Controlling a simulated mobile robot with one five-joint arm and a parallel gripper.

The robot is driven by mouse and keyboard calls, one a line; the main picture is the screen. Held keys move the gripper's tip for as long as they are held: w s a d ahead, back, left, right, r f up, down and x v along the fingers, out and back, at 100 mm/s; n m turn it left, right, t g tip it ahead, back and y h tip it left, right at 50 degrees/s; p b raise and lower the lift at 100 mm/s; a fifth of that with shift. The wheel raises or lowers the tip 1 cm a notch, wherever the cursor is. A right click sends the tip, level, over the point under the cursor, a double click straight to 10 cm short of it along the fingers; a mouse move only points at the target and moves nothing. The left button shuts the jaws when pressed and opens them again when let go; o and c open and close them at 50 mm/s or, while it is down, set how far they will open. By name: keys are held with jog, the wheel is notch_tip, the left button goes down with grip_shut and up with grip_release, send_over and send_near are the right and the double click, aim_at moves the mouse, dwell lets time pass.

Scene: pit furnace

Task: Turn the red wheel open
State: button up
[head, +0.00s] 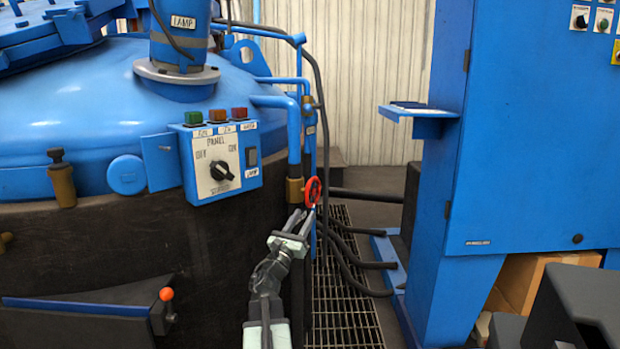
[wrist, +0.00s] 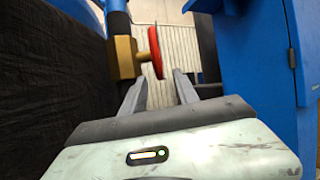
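The red wheel (head: 313,192) is a small handwheel on a brass valve (head: 294,190) at the foot of a blue pipe, right of the control panel. In the wrist view the wheel (wrist: 156,52) is almost edge-on, standing off the right side of the brass valve body (wrist: 124,58). My gripper (head: 304,213) is open and empty, just below the wheel in the head view. In the wrist view its two fingers (wrist: 159,77) point forward, with the wheel's lower edge between their tips. I cannot tell whether a finger touches the wheel.
The dark-sided furnace (head: 225,270) is close on the left, with a panel (head: 221,165) of knob and buttons. A blue cabinet (head: 500,130) stands right. Black hoses (head: 350,262) run over the floor grating (head: 342,315) between them. A cardboard box (head: 535,275) sits lower right.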

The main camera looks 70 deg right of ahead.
aim_at(313, 188)
jog(key=shift+m+y, duration=0.3)
jog(key=shift+y, duration=0.1)
notch_tip(313, 188, up, 5)
jog(key=p, duration=0.4)
jog(key=shift+w+d+f, duration=0.1)
jog(key=shift+d, duration=0.1)
jog(key=p+x, duration=0.2)
jog(key=x, duration=0.5)
jog(key=shift+d+p, duration=0.25)
jog(key=shift+p, duration=0.05)
grip_shut()
